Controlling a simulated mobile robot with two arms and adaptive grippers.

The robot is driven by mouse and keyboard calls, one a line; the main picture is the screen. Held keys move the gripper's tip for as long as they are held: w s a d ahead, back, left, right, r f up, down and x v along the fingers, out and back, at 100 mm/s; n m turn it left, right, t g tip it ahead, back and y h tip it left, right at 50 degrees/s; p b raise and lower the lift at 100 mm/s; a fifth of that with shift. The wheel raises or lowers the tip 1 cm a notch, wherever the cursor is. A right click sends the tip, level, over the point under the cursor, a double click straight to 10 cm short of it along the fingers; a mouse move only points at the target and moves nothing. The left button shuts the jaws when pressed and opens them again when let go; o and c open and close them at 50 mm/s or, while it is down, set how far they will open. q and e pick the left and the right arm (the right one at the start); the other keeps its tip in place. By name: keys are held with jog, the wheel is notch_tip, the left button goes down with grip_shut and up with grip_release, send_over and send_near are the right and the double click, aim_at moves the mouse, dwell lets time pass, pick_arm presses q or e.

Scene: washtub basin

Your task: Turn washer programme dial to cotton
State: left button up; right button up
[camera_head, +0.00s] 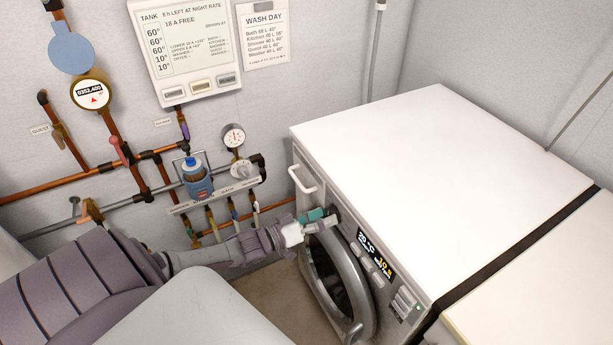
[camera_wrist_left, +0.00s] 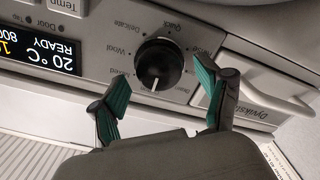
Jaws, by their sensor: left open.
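The washer (camera_head: 440,150) stands at the right, with its programme dial at the left part of the front panel. The dial (camera_wrist_left: 158,65) is a round black knob, seen upside down in the left wrist view. Its white pointer mark faces down in that picture. Labels around it include Quick, Delicate and Wool; I cannot read a Cotton label. My left gripper (camera_wrist_left: 162,82) is open, its green-padded fingers on either side of the dial's lower part, with no clear contact. In the head view, my left gripper (camera_head: 314,222) largely hides the dial. My right gripper is not in view.
The drawer handle (camera_head: 303,180) lies close beside the left gripper. The lit display (camera_head: 376,252) reads 20 °C. The round door (camera_head: 340,285) is below the panel. Copper pipes and gauges (camera_head: 234,136) line the wall at the left.

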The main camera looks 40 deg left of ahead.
pick_arm(q)
jog(key=v, duration=1.1)
jog(key=shift+f, duration=0.1)
jog(key=s+a+f+g+y, duration=0.1)
jog(key=s+f+g+y, duration=0.3)
jog(key=f, duration=0.8)
jog(key=s+f+g+y, duration=0.2)
jog(key=s+f, duration=0.4)
jog(key=f, duration=0.7)
jog(key=s+d+f+m+g, duration=0.1)
jog(key=s+d+f+g, duration=0.2)
jog(key=s+d+f, duration=0.2)
jog(key=s+d+f+m+g, duration=0.2)
jog(key=s+d+f+g, duration=0.1)
jog(key=s, duration=0.7)
jog(key=s+d+f+m+g, duration=0.2)
jog(key=s+d+f+g, duration=0.1)
jog(key=s+d+f, duration=0.3)
jog(key=shift+s+d+f+g+y, duration=0.3)
jog(key=shift+s+d+f+y, duration=0.1)
jog(key=shift+s+f, duration=0.6)
